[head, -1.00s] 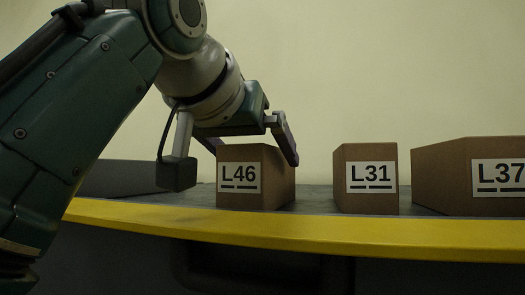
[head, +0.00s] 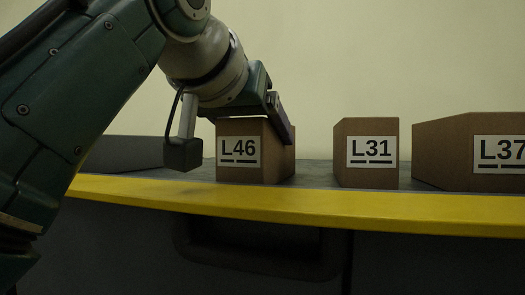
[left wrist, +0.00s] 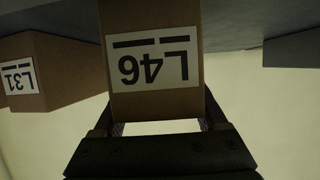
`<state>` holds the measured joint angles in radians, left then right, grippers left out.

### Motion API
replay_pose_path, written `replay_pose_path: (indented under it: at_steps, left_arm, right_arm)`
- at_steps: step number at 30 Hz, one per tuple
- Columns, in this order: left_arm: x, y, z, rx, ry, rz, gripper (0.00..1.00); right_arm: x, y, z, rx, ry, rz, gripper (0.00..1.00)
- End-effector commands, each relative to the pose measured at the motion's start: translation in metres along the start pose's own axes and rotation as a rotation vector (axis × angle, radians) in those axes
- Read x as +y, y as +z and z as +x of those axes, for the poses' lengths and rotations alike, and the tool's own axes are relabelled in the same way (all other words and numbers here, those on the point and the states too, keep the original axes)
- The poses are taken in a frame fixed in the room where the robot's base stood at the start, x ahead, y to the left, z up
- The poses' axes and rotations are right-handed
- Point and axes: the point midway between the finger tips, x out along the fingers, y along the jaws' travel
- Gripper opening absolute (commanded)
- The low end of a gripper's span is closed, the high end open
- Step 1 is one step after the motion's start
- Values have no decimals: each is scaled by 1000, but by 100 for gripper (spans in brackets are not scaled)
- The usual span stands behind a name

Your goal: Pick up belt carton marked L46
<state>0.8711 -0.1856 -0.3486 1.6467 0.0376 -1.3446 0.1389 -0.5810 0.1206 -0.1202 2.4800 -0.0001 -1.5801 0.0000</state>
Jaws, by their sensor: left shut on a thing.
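The brown carton marked L46 (head: 240,172) stands upright on the grey belt in the head view, its label facing me. My left gripper (head: 262,125) reaches down over it from above and is shut on it, with one finger visible along its right side. In the left wrist view the L46 carton (left wrist: 152,104) appears upside down between the fingers of the left gripper (left wrist: 160,126). The carton's bottom still appears to rest on the belt. The far finger is mostly hidden in the head view. My right gripper is not in view.
A carton marked L31 (head: 366,178) stands to the right with a gap between. A larger carton marked L37 (head: 450,165) is farther right. A yellow edge (head: 300,207) runs along the belt's front. A pale wall (head: 400,50) stands behind.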

Motion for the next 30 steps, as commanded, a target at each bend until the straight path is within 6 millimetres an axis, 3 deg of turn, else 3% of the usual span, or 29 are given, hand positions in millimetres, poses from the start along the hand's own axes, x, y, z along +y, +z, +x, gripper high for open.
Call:
replay_pose_path:
  at_steps: [8,20,30]
  left_arm:
    - [0,-1,0,2,0,0,0]
    - [0,-6,-2,7,1,0,0]
    - [1,-48,-20,12,2,2,0]
  right_arm:
    - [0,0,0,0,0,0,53]
    - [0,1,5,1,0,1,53]
    - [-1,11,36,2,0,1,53]
